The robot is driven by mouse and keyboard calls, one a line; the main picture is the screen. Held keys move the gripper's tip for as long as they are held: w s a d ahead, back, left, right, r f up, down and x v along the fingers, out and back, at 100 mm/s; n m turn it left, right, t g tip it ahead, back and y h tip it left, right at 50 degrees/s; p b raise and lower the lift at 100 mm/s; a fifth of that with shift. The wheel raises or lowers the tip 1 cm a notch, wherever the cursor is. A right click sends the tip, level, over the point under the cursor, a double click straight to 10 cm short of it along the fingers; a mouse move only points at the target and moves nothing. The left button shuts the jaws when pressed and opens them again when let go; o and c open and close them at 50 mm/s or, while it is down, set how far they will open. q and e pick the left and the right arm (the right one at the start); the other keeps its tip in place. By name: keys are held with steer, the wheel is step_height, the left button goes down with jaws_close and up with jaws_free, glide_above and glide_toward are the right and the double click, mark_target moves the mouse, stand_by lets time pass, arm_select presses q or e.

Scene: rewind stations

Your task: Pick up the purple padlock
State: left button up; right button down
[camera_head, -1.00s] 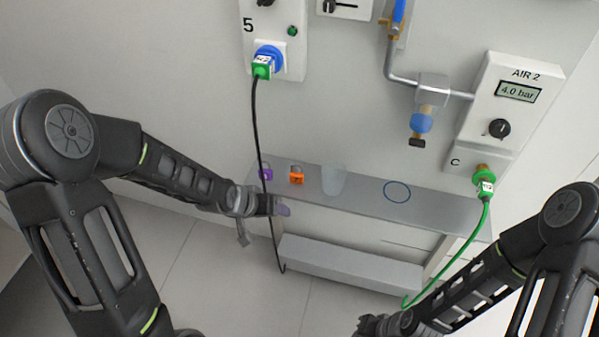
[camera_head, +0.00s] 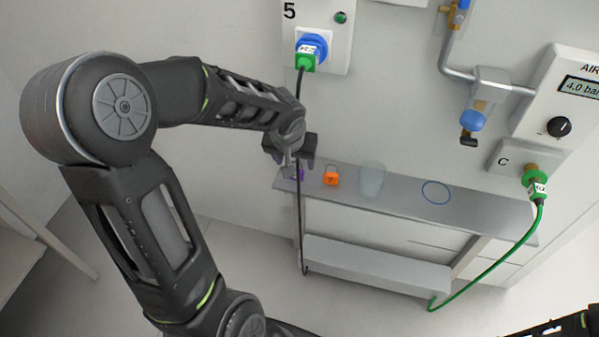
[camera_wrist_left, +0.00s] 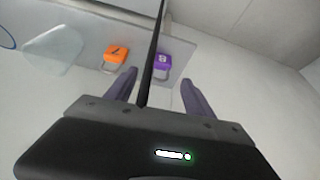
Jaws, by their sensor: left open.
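The purple padlock (camera_head: 299,174) sits at the left end of the grey shelf, partly hidden by my left gripper in the head view. In the left wrist view the purple padlock (camera_wrist_left: 163,62) shows with its shackle, beyond the fingertips and between their lines. My left gripper (camera_head: 290,168) is above the shelf's left end; in the left wrist view its two fingers (camera_wrist_left: 158,78) are spread, with nothing held. The black cable (camera_wrist_left: 152,60) runs between the fingers, just beside the padlock. My right gripper is out of view.
The black cable (camera_head: 299,215) hangs in front of the shelf from a blue-green plug (camera_head: 308,52).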

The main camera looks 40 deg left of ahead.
mark_target(297, 169)
arm_select(q)
steer(key=shift+f, duration=0.1)
steer(key=shift+x, duration=1.25)
steer(key=shift+b, duration=0.3)
steer(key=x, duration=0.5)
steer(key=shift+w+a+f+b, duration=0.1)
steer(key=shift+b, duration=0.3)
steer(key=shift+c, duration=0.3)
jaws_close()
